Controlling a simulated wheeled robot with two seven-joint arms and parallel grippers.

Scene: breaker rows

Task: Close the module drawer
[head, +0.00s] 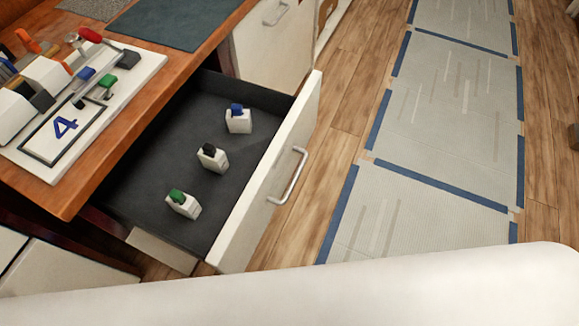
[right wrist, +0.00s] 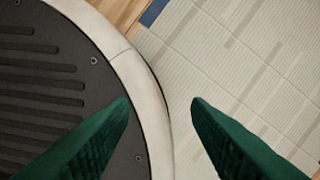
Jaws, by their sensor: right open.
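The module drawer (head: 256,206) stands pulled out from under the wooden counter in the head view. Its dark inside holds three white modules: one with a blue top (head: 238,122), one with a black top (head: 213,158) and one with a green top (head: 184,204). A silver bar handle (head: 289,177) is on its white front. My right gripper (right wrist: 160,100) shows in the right wrist view with its green fingers apart and nothing between them. It is over the floor beside my base, away from the drawer. My left gripper is not in view.
A white board (head: 85,135) marked 4, with several modules and a red-handled lever, lies on the wooden counter (head: 100,186). A closed drawer with a handle (head: 275,12) is behind. The floor with grey mats (head: 440,130) right of the drawer is clear.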

